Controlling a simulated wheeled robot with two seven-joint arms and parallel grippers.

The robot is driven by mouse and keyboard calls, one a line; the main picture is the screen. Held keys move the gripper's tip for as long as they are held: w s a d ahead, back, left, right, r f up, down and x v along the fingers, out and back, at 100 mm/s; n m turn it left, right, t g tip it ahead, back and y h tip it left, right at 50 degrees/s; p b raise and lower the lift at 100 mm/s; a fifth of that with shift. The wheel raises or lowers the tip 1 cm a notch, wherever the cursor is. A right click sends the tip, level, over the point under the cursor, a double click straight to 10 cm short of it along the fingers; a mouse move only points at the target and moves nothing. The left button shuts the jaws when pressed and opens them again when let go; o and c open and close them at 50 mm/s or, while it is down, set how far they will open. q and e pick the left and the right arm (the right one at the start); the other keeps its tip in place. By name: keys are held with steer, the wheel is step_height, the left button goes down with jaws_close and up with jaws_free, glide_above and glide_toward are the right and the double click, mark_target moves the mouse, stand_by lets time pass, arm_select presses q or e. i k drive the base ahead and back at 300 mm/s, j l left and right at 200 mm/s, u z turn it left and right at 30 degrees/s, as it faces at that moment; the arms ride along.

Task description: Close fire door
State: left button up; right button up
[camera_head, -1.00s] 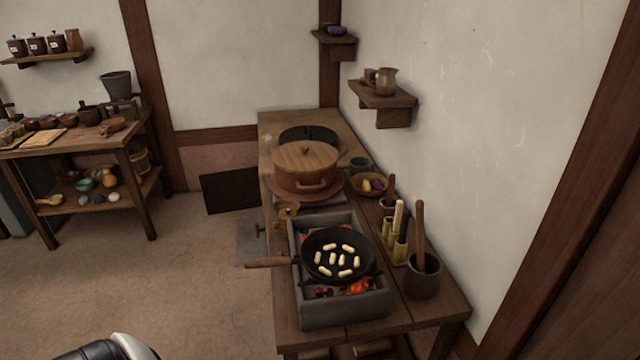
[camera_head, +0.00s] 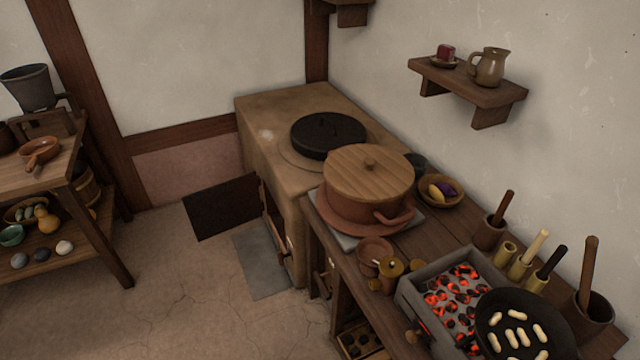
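The fire door looks to be the dark, flat panel (camera_head: 222,208) standing out to the left of the clay stove (camera_head: 262,150), near the floor. It is open, swung away from the stove's front. The stove's front is seen at a steep angle, with a dark opening (camera_head: 272,215) partly visible beside the panel's right edge. I cannot make out a handle or latch on the panel. Neither of my grippers shows in the head view.
A grey slab (camera_head: 262,265) lies on the floor before the stove. The bench right of the stove holds a lidded pot (camera_head: 365,190), a brazier of glowing coals (camera_head: 450,300) and a black pan (camera_head: 520,325). A shelf table (camera_head: 65,200) stands left. Floor between is clear.

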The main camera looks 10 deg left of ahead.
mark_target(220, 208)
steer(key=i+j, duration=0.1)
steer(key=j, duration=0.25)
steer(key=i+j+u, duration=0.15)
steer(key=j, duration=0.2)
steer(key=i+j+u, duration=0.3)
steer(key=j, duration=0.3)
steer(key=i+j+u, duration=0.25)
steer(key=i+j, duration=0.2)
steer(key=i, duration=0.1)
